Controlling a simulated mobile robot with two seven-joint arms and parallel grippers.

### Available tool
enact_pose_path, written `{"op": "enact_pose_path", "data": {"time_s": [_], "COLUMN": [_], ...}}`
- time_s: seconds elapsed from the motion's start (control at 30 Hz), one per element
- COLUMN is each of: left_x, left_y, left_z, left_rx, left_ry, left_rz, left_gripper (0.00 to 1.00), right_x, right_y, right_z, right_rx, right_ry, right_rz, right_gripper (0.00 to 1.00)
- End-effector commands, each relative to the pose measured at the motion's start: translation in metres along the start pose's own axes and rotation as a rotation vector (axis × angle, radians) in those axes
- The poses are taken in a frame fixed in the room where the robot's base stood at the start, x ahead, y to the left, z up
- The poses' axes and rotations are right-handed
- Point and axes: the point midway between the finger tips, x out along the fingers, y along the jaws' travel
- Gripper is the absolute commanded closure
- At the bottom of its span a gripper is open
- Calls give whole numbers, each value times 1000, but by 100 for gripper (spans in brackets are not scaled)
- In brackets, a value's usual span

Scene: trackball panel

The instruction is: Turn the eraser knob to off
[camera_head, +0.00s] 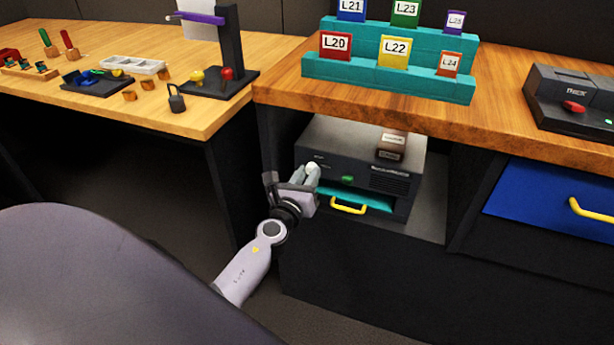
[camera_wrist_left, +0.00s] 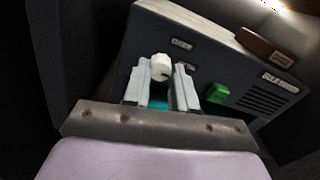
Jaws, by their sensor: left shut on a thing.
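The eraser is a dark box (camera_head: 350,155) in the open cabinet bay under the wooden counter. Its front also shows in the wrist view (camera_wrist_left: 225,68). A white knob (camera_wrist_left: 160,67) sits on its front at the left, with a dark mark on its face. My left gripper (camera_head: 306,172) reaches the front's left side, with its two fingers on either side of the knob, shut on it. The fingers partly hide the knob in the head view. A green button (camera_wrist_left: 216,93) is right of the knob. Small labels near the knob are too blurred to read. My right gripper is not in view.
A teal tray with a yellow handle (camera_head: 349,208) is low on the eraser's front. A brown block (camera_head: 391,146) lies on top of it. The counter (camera_head: 500,105) overhangs the bay. A blue drawer (camera_head: 540,200) is to the right.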

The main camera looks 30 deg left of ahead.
Motion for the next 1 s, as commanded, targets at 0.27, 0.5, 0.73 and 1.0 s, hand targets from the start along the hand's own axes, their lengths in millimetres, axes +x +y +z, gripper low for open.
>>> {"op": "enact_pose_path", "data": {"time_s": [0.27,0.5,0.73,1.0], "left_x": [0,0,-1,-1], "left_y": [0,0,-1,-1], "left_z": [-1,-2,-2,-1], "left_rx": [-134,-347,-567,-824], "left_ry": [0,1,1,1], "left_rz": [-1,0,0,1], "left_gripper": [100,100,100,100], "right_x": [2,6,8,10], "right_y": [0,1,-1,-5], "right_z": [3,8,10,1], "right_rx": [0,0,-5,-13], "right_ry": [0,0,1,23], "right_rz": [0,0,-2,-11], "right_gripper": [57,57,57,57]}}
